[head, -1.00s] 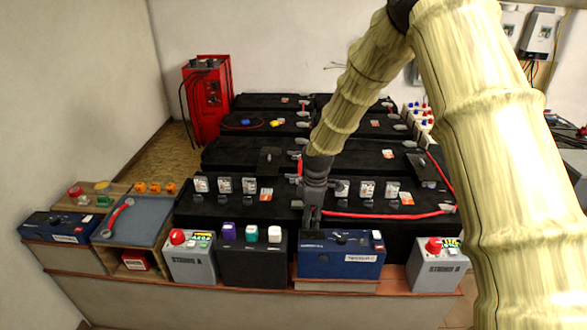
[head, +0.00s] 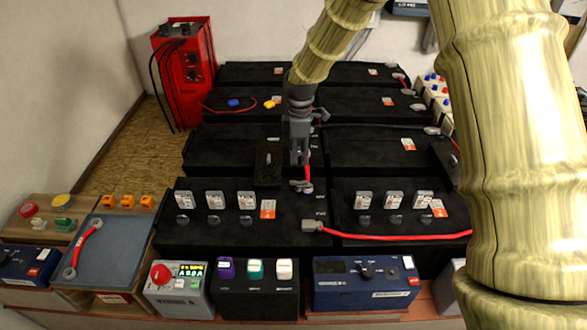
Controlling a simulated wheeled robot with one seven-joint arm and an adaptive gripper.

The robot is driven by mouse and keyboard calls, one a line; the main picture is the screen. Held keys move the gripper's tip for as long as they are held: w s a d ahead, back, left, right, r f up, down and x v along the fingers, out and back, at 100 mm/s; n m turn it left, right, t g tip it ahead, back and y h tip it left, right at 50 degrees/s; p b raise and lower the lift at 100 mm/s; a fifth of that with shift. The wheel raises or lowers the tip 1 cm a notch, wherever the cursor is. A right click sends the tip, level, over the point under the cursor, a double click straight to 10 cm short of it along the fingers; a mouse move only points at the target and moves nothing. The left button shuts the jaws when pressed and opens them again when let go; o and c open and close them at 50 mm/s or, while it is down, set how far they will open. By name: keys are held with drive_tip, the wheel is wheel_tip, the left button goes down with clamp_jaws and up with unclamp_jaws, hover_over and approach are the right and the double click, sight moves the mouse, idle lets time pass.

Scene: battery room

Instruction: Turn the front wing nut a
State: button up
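My gripper (head: 299,160) hangs from the upper middle and points down over the gap between the front and second battery rows. Its fingers overlap in this view, and I cannot tell whether they are apart. Just below the fingertips, a small grey metal fitting (head: 302,187), possibly the front wing nut, sits at the back right corner of the front left battery (head: 290,232). A red cable (head: 309,168) runs up behind it. The gripper appears slightly above this fitting; contact is not clear.
A small black box (head: 268,163) stands left of my gripper. Along the front are a grey box with a red button (head: 162,274), a black switch box (head: 255,301) and a blue meter (head: 345,291). A red charger (head: 186,75) stands at the back left.

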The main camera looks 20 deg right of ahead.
sight(301, 181)
drive_tip(key=f, duration=0.6)
drive_tip(key=f+p, duration=0.1)
drive_tip(key=f, duration=0.2)
drive_tip(key=shift+s+d+f, duration=0.1)
drive_tip(key=shift+s+f, duration=0.05)
drive_tip(key=shift+s, duration=0.2)
drive_tip(key=shift+s+f, duration=0.1)
drive_tip(key=shift+s, duration=0.05)
drive_tip(key=shift+s+r, duration=0.3)
drive_tip(key=shift+s, duration=0.25)
drive_tip(key=shift+w+f, duration=0.3)
drive_tip(key=shift+f, duration=0.1)
drive_tip(key=shift+w+f, duration=0.1)
drive_tip(key=shift+w, duration=0.05)
drive_tip(key=shift+c, duration=1)
drive_tip(key=shift+s+r, duration=0.2)
clamp_jaws()
